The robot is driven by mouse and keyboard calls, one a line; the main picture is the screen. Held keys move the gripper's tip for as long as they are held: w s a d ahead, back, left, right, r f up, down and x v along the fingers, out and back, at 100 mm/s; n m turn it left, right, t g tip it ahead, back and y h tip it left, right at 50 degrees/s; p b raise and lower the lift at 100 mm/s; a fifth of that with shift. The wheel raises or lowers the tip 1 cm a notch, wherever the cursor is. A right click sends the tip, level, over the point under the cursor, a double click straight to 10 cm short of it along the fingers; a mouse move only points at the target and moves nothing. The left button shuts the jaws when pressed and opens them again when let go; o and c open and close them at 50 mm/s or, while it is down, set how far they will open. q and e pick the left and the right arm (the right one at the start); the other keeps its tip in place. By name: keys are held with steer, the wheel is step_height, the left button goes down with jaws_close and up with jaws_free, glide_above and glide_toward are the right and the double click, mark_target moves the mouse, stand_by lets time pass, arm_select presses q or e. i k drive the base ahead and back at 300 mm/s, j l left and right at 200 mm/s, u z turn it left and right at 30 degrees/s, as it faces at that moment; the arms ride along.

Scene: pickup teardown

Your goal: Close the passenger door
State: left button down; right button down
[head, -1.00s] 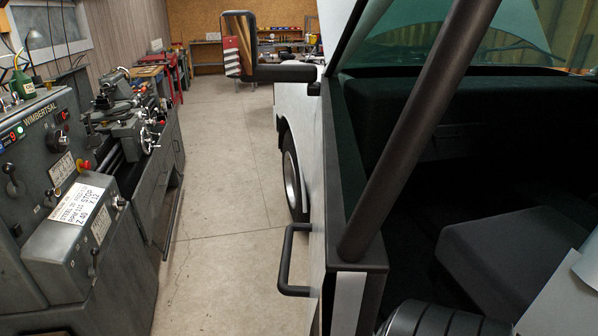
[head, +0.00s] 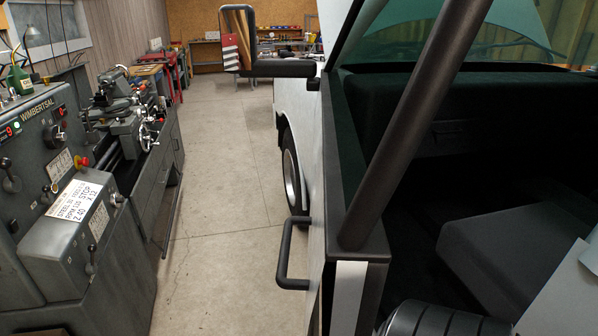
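The passenger door (head: 313,260) is seen nearly edge-on along its outer white side in the head view, with its rear edge facing me. A black D-shaped handle (head: 283,265) stands out from its outer face. A dark sill (head: 350,215) and a slanted dark frame bar (head: 415,125) top it. The cab interior, with a dark seat (head: 520,255) and dashboard (head: 470,125), is visible to the right of the door. Whether the door stands clear of its frame cannot be told. Neither gripper is in view.
A side mirror (head: 238,40) juts out left, ahead of the door. A front wheel (head: 291,170) shows below it. A grey lathe (head: 75,200) stands on the left. Clear concrete floor (head: 220,190) runs between lathe and truck, towards a far workbench (head: 207,55).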

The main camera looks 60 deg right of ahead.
mark_target(391, 66)
steer(key=j+z, duration=0.6)
steer(key=z, duration=0.15)
steer(key=j+z, duration=0.4)
steer(key=k+j+z, duration=0.15)
steer(key=z, duration=0.2)
